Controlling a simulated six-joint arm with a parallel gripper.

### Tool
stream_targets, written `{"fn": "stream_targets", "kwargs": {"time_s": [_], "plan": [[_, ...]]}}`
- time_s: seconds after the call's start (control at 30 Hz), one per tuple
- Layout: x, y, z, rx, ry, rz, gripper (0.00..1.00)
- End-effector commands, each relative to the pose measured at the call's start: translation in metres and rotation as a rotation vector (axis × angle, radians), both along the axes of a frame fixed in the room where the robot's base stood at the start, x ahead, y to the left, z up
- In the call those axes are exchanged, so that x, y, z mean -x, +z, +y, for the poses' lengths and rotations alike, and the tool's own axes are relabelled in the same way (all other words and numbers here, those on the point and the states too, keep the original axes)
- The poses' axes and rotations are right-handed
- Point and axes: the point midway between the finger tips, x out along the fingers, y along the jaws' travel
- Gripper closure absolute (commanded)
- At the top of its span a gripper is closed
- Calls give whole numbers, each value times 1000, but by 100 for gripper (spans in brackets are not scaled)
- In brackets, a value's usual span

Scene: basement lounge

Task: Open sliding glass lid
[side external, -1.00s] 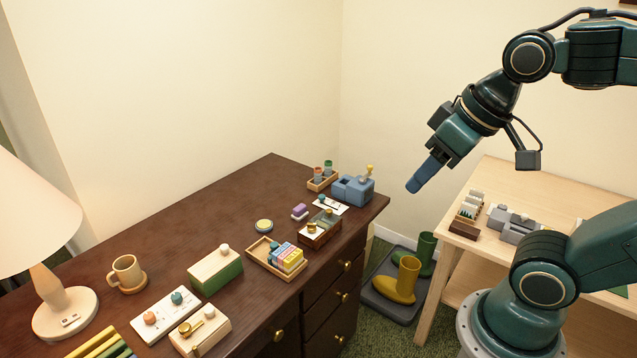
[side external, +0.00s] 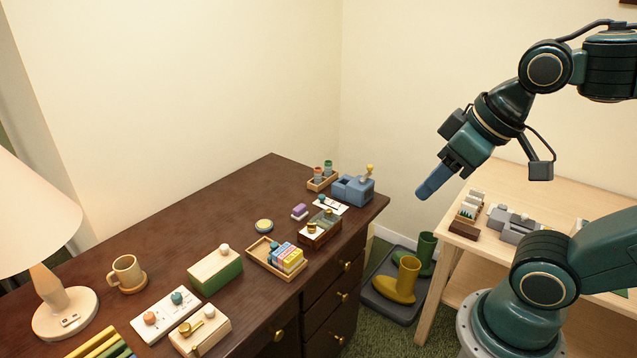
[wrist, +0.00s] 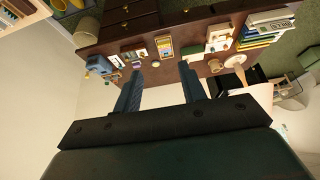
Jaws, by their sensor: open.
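A small brown wooden box (side external: 319,232) sits near the front edge of the dark desk, toward its right end. Its top looks partly glassy, with a small knob on it; I cannot tell exactly how far the glass lid covers it. My gripper (side external: 425,190) hangs in the air to the right of the desk, above the gap before the pale table, well apart from the box. In the wrist view my gripper (wrist: 161,70) has its two blue fingers spread, with nothing between them.
On the dark desk (side external: 150,225), a tray (side external: 262,262) with coloured blocks stands left of the box. A blue-grey device (side external: 353,188) and a tray of small jars (side external: 320,185) stand behind it. A lamp (side external: 62,305) is at far left. The pale table (side external: 490,175) is at right.

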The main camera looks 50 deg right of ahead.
Motion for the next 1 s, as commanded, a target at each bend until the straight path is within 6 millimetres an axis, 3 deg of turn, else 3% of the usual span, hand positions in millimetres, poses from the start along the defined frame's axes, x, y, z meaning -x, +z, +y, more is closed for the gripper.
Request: {"fn": "stream_targets", "kwargs": {"time_s": [0.17,0.37,0.73,1.0], "plan": [[-11,5,-2,8,4,16,59],[-39,15,-9,28,16,56,59],[-114,24,-33,66,54,149,59],[-169,13,-58,83,86,219,59]]}}
